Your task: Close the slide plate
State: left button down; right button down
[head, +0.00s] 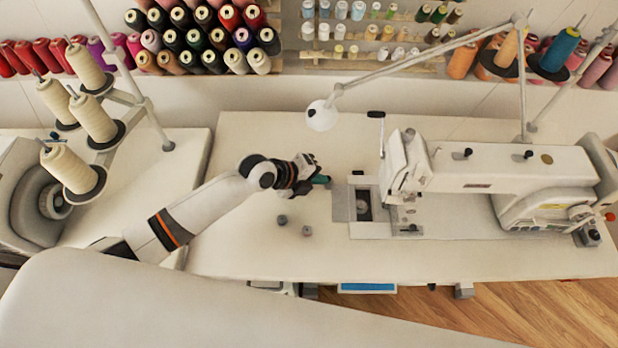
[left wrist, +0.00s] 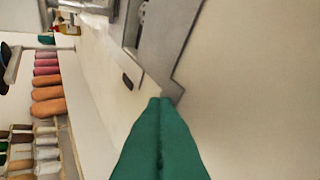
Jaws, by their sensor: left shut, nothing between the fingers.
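The slide plate (head: 340,205) is a grey metal plate at the left of the sewing machine's bed. Beside it, a dark opening (head: 363,205) with a round part inside is uncovered. In the left wrist view the plate (left wrist: 170,88) shows as a grey edge close to the fingertips. My left gripper (head: 326,180) has green fingers, shut and empty, just left of the plate's upper left corner. In the left wrist view the fingertips (left wrist: 160,100) appear at or very near the plate's edge; I cannot tell if they touch. My right gripper is not in view.
The white sewing machine (head: 480,170) stands on the right of the table (head: 250,250). Two small grey bobbins (head: 282,219) (head: 307,230) lie left of the plate. A lamp (head: 321,115) hangs above the table's back. Thread cones (head: 65,165) stand at left.

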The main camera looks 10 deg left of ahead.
pick_arm(q)
jog(key=d, duration=0.2)
jog(key=w+d, duration=0.1)
jog(key=d, duration=0.1)
jog(key=shift+d+b, duration=0.25)
jog(key=shift+b, duration=0.1)
jog(key=shift+s, duration=0.15)
jog(key=b+v, duration=0.1)
jog(key=v, duration=1.1)
jog(key=shift+a, duration=0.15)
